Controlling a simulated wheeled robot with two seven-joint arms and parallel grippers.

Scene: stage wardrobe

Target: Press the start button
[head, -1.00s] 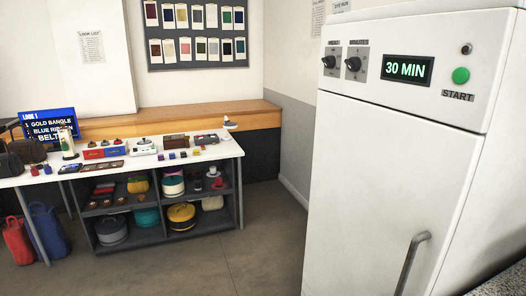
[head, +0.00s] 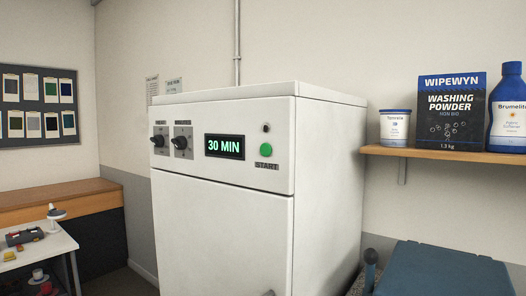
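The green start button (head: 266,149) is on the upper right of the front panel of a tall white machine (head: 222,230). A START label (head: 266,166) sits below it, and a small dark round indicator (head: 265,128) is above it. Left of the button, the display (head: 224,146) reads 30 MIN in green. Two black knobs (head: 159,140) and (head: 180,142) are at the panel's left. Neither of my grippers is in the head view.
A wooden shelf (head: 445,155) at right holds a white tub (head: 394,128), a washing powder box (head: 450,115) and a blue bottle (head: 507,110). A blue-grey lidded thing (head: 440,272) stands below. A white table (head: 40,250) with small items is at lower left.

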